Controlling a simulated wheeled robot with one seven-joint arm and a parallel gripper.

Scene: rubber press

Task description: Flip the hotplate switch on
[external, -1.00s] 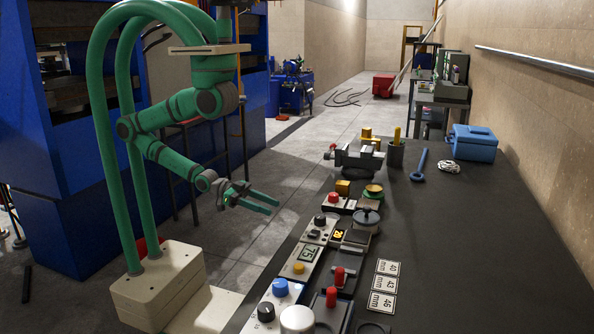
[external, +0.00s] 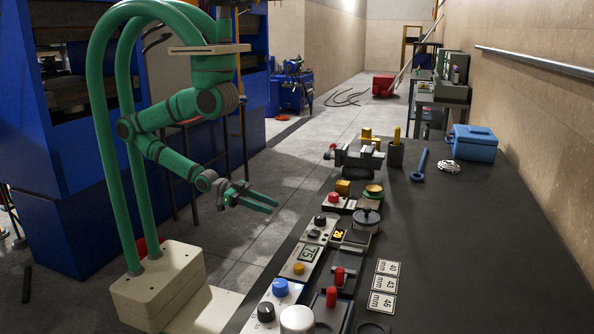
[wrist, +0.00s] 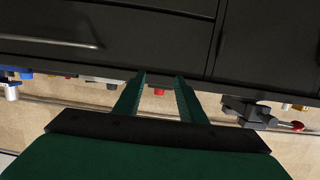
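Several small bench instruments stand in a row along the left edge of the dark bench. One has a small orange display (external: 339,234) beside a dark square plate (external: 356,238). Another, a pale panel with a green number display (external: 307,253), has a yellow button (external: 299,268). I cannot tell for sure which unit is the hotplate, or make out its switch. My gripper (external: 273,206) is open and empty, left of the bench and clear of it. In the wrist view its two fingers (wrist: 160,76) are apart, with the bench's dark drawer front beyond them.
Red levers (external: 339,277), a blue knob (external: 281,287) and a white round top (external: 297,319) crowd the near left of the bench (external: 470,265). A vise (external: 355,158) stands farther back. Number cards (external: 383,285) lie flat. A blue toolbox (external: 474,143) is at the back right.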

